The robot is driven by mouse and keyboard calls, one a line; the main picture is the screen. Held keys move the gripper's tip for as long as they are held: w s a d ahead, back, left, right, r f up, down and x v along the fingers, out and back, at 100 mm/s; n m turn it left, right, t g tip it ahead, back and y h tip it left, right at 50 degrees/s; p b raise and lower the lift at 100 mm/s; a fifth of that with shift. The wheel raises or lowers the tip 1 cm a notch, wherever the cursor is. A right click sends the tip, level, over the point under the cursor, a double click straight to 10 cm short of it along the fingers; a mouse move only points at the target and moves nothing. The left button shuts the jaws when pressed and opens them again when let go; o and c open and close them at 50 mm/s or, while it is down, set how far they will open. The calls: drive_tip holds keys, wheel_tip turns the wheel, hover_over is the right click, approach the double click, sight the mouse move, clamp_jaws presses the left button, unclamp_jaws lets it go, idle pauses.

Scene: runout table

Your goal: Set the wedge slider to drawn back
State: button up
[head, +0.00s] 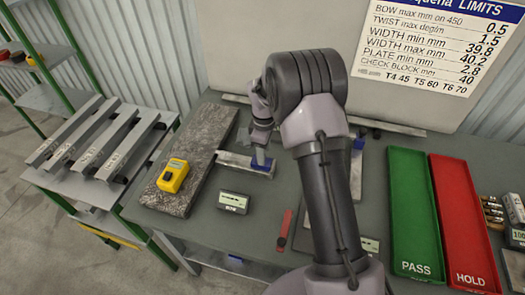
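My arm stands up in the middle of the head view, and my gripper (261,146) points down at its left, above a blue block (263,166) on a grey metal bar. Its fingers are small and partly hidden, so I cannot tell whether they are open or shut, or whether they touch the block. I cannot pick out the wedge slider for certain. A slim red piece (284,228) lies on the grey table in front of the bar, left of my arm. Part of the bar and the table behind my arm is hidden.
A stone slab (205,145) bears a yellow instrument (173,175). A dark box (234,202) sits right of the slab. Green PASS (412,210) and red HOLD (463,220) trays lie at the right. Metal profiles (95,140) lie on a rack at the left.

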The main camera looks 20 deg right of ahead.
drive_tip(key=shift+a+r, duration=0.1)
wheel_tip(320, 180, up, 17)
drive_tip(key=p, duration=0.3)
drive_tip(key=shift+p, duration=0.3)
